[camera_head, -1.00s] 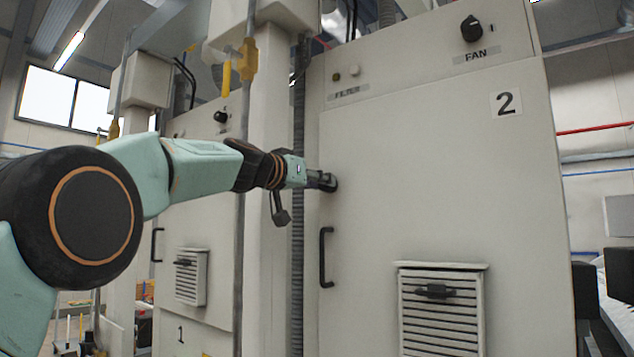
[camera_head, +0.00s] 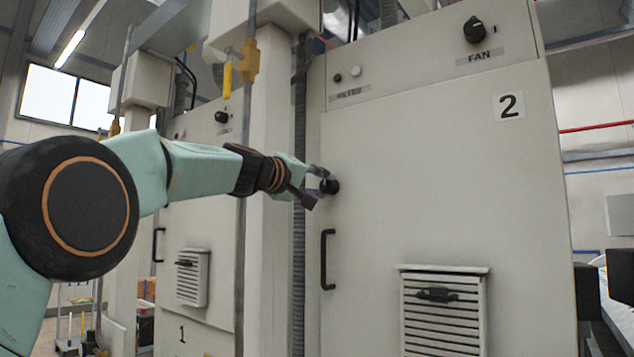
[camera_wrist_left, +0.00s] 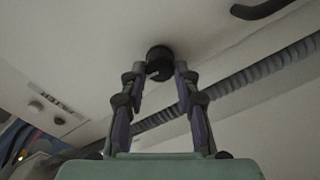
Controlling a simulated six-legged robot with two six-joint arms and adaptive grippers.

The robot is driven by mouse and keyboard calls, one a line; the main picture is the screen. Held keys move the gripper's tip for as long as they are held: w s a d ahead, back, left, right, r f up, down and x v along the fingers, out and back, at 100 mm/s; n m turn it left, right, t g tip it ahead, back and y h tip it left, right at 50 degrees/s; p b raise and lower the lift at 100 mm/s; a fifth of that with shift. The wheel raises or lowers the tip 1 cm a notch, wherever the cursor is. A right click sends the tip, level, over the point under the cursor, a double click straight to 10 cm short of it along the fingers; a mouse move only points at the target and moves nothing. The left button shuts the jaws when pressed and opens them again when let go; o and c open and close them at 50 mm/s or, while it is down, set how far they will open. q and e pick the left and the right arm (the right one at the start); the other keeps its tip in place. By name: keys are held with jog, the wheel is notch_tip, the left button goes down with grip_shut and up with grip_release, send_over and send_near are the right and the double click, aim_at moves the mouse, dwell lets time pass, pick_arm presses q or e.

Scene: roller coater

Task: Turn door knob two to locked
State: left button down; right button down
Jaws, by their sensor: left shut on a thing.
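Door knob two is a small round black knob (camera_head: 330,186) on the left edge of the pale cabinet door marked 2 (camera_head: 440,180), above its black handle. My left gripper (camera_head: 319,183) reaches it from the left. In the left wrist view the knob (camera_wrist_left: 159,60) sits between the two fingertips of my left gripper (camera_wrist_left: 160,73), which is shut on it. The fingers hide part of the knob, and I cannot read its position. My right gripper is not in view.
The black door handle (camera_head: 327,259) stands out just below the knob. A louvred vent (camera_head: 443,325) is lower on the door, and a FAN switch (camera_head: 474,30) is above. A ribbed hose (camera_head: 298,260) runs vertically beside the cabinet. Cabinet 1 (camera_head: 205,325) stands left.

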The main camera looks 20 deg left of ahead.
pick_arm(q)
jog(key=shift+n, duration=0.8)
jog(key=c, duration=1.3)
grip_release()
jog(key=shift+d, duration=0.1)
jog(key=o, duration=0.3)
jog(key=shift+w+d+f, duration=0.15)
jog(key=shift+w+d, duration=0.05)
jog(key=shift+w, duration=0.15)
jog(key=shift+s+a, duration=0.35)
jog(key=shift+s, duration=0.1)
jog(key=shift+v, duration=0.8)
jog(key=v, duration=0.5)
jog(key=shift+s+d, duration=0.1)
